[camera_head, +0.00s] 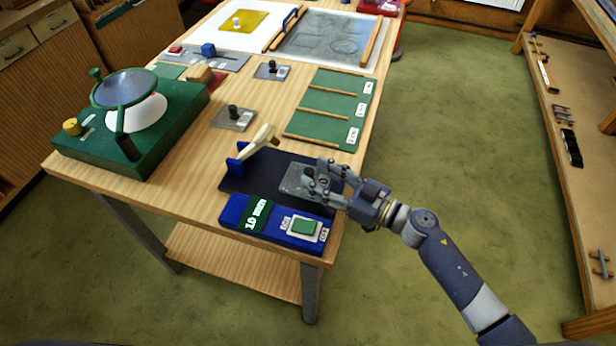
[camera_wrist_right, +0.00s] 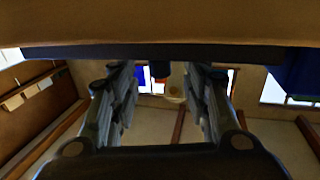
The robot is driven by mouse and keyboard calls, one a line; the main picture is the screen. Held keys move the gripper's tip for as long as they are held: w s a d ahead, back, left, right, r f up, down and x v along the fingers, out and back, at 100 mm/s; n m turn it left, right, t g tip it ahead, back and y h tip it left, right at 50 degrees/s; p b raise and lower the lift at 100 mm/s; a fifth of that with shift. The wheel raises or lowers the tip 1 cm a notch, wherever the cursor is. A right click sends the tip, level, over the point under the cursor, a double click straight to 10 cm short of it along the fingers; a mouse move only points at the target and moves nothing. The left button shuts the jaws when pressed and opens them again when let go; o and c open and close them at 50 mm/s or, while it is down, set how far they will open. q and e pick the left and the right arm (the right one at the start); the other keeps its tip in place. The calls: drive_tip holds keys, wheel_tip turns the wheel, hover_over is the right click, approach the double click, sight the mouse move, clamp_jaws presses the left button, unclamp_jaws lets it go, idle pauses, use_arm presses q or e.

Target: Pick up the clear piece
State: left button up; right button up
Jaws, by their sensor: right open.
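A clear, greyish glass piece (camera_head: 294,180) lies on the dark mat (camera_head: 247,181) at the front right of the table in the head view. My right gripper (camera_head: 314,182) is open at its right side, low over the mat, and its fingers cover part of it. In the right wrist view, a dark knob (camera_wrist_right: 162,68) shows between the two spread fingers of my right gripper (camera_wrist_right: 162,92). I cannot tell whether the fingers touch it. My left gripper is not in view.
A blue block with a 10 mm label (camera_head: 232,209) and a green button (camera_head: 305,227) are at the mat's front. A cream-handled tool (camera_head: 262,138) rests in a blue stand (camera_head: 237,160) behind. Other knobbed plates (camera_head: 226,124) and a green sorting board (camera_head: 327,122) lie farther back.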

sight(310, 171)
drive_tip(key=shift+x, duration=1.6)
drive_tip(key=shift+s+d, duration=0.1)
drive_tip(key=shift+c, duration=0.8)
drive_tip(key=c, duration=0.8)
drive_tip(key=shift+r, duration=0.1)
drive_tip(key=shift+c, duration=0.2)
drive_tip(key=shift+r, duration=0.1)
drive_tip(key=shift+r, duration=0.25)
wheel_tip(310, 171, up, 3)
drive_tip(key=shift+r+p, duration=0.2)
drive_tip(key=shift+p, duration=0.45)
drive_tip(key=s+a, duration=0.2)
drive_tip(key=s, duration=0.2)
drive_tip(key=s+a+p, duration=0.1)
drive_tip(key=s+a, duration=0.2)
drive_tip(key=s, duration=0.2)
drive_tip(key=s+a+r, duration=0.1)
drive_tip(key=s+a, duration=0.1)
drive_tip(key=s, duration=0.3)
drive_tip(key=shift+a+p, duration=0.3)
drive_tip(key=shift+p, duration=0.05)
